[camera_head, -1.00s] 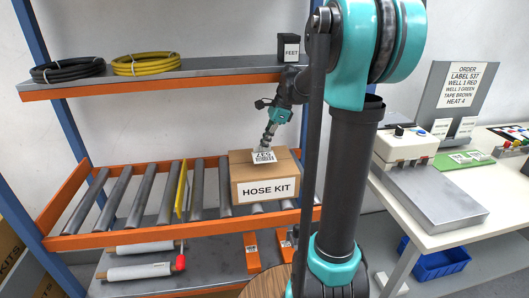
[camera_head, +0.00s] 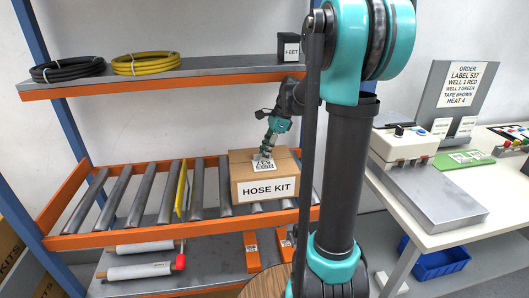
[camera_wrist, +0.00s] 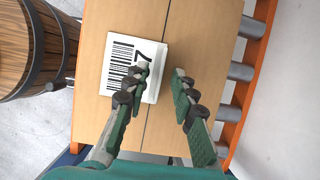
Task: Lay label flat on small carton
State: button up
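The small carton (camera_head: 280,177), brown and marked HOSE KIT, sits on the roller shelf. In the wrist view the label (camera_wrist: 122,66) lies on the carton (camera_wrist: 190,50), across part of the top seam. My gripper (camera_head: 267,151) is just above the label. In the wrist view my gripper (camera_wrist: 163,72) has its two fingers apart with nothing gripped between them. The left finger overlaps the label's edge and hides part of its print; the right finger is over bare cardboard.
Orange-edged rollers (camera_head: 158,190) run left of the carton, with a yellow bar (camera_head: 182,187) standing among them. An upper shelf (camera_head: 170,76) holds hose coils and a dark FEET box (camera_head: 288,46). A wooden barrel (camera_wrist: 32,48) stands beside the carton in the wrist view.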

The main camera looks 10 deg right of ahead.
jog(key=v, duration=1.2)
jog(key=shift+r, duration=0.1)
